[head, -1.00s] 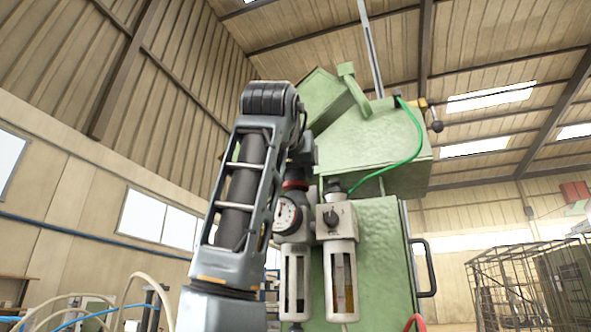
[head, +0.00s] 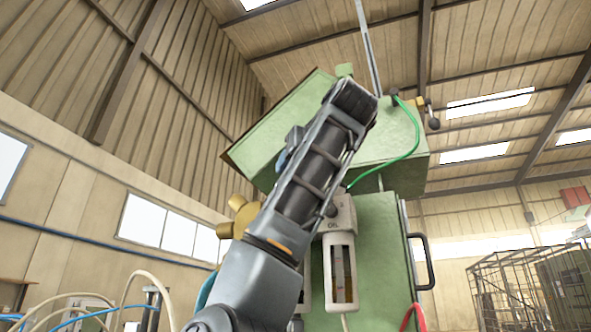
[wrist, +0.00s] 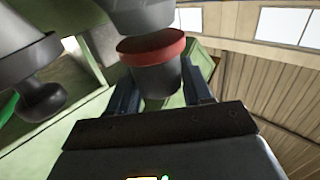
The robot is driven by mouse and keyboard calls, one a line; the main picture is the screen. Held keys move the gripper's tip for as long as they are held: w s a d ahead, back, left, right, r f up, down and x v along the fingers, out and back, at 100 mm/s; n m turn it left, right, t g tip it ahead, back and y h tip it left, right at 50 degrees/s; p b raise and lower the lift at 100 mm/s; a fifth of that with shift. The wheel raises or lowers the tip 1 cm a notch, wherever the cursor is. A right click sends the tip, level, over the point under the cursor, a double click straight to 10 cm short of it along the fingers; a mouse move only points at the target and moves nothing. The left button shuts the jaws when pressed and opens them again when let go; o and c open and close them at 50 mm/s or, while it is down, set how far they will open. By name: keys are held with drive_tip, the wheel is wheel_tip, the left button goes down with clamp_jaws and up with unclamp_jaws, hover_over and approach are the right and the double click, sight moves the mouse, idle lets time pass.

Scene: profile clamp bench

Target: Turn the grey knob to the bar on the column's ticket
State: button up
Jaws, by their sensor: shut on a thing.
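The grey knob (wrist: 156,78) shows in the wrist view below a red ring (wrist: 150,47) on a grey regulator body (wrist: 140,14). My gripper (wrist: 158,84) has one dark finger on each side of the knob and is shut on it. In the head view my arm covers the knob, the dial gauge and most of the gripper. I cannot make out the ticket or its bar in either current view.
A grey unit with a clear-windowed bowl (head: 341,262) stands close right of my arm on the green column (head: 378,250). Its dark knob (wrist: 42,98) is at the wrist view's left. A green hose (head: 405,155) curves above. A yellow lobed part (head: 240,215) sits left of my arm.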

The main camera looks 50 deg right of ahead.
drive_tip(key=shift+n+t+y, duration=0.4)
drive_tip(key=shift+n+y, duration=0.2)
drive_tip(key=shift+y, duration=0.3)
drive_tip(key=o, duration=1)
drive_tip(key=shift+c, duration=0.2)
drive_tip(key=shift+s, duration=0.1)
drive_tip(key=b+v, duration=0.3)
drive_tip(key=v, duration=0.4)
drive_tip(key=shift+s, duration=0.35)
drive_tip(key=shift+a, duration=0.1)
